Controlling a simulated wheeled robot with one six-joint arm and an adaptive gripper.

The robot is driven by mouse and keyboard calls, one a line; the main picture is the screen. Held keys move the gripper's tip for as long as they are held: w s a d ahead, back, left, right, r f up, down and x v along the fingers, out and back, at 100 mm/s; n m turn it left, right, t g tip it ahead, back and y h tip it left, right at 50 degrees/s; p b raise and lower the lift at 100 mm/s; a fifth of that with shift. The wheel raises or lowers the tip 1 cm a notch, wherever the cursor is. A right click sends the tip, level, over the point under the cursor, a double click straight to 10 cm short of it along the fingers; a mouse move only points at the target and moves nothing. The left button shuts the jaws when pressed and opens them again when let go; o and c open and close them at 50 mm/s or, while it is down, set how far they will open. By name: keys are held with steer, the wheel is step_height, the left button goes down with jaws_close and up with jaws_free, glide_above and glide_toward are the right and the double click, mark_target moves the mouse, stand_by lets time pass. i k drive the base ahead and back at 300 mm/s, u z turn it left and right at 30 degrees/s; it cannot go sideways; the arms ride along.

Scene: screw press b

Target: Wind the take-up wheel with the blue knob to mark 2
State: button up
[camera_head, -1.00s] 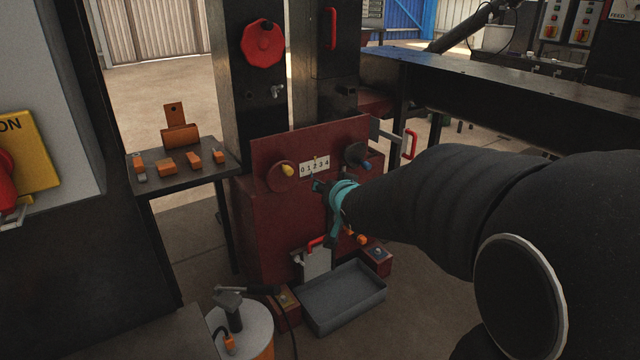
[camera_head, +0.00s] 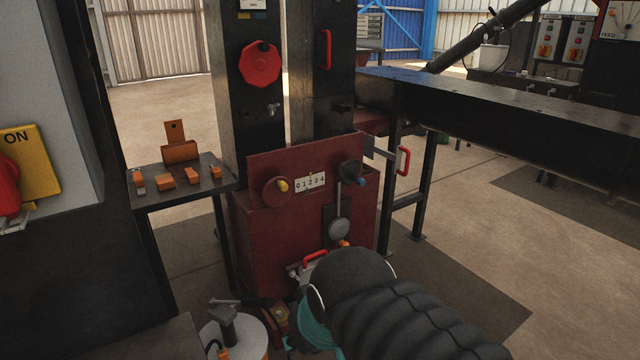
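The upright dark red panel (camera_head: 318,150) stands in the middle of the view. At its right is a dark wheel (camera_head: 350,170) with a blue knob (camera_head: 361,181) at its lower right. At its left is a reddish wheel (camera_head: 272,192) with a yellow knob (camera_head: 283,185). Between them is a white scale (camera_head: 310,183) marked 0 to 4; its pointer is too small to read surely. My gripper (camera_head: 300,338) is low at the bottom centre, well below the panel and away from both wheels. My arm hides most of it, so its fingers are unclear.
A grey disc (camera_head: 339,229) hangs on a rod below the dark wheel. A red-handled grey part (camera_head: 304,266) is low at the press front. A side table (camera_head: 190,188) with orange blocks stands left. A red handle (camera_head: 404,160) juts out right of the panel.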

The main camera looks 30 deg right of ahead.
mark_target(348, 171)
steer(key=u, duration=1.6)
steer(key=k, duration=1.2)
steer(key=z, duration=1.5)
steer(key=i, duration=0.5)
steer(key=u, duration=0.05)
